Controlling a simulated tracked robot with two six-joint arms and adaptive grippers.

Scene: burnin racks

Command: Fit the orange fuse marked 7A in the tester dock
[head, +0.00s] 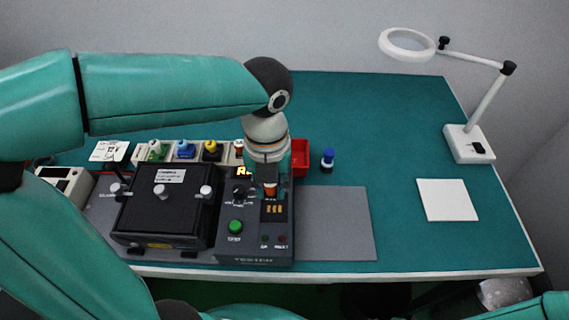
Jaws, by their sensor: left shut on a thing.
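My left gripper (270,178) points down over the tester (227,250) and is shut on an orange fuse (270,190). The orange fuse is upright at the tester's dock, just above the small display. The fingers hide most of it, so I cannot tell whether it is seated or still above the socket. Its marking cannot be read. The tester is a dark box with a green button, a black knob and a small lit display. My right gripper is not in view.
A red bin (300,157) and a blue fuse (328,160) stand right of the gripper. A black box (165,215) sits left of the tester. A lamp (468,143) and white pad (447,199) are at right.

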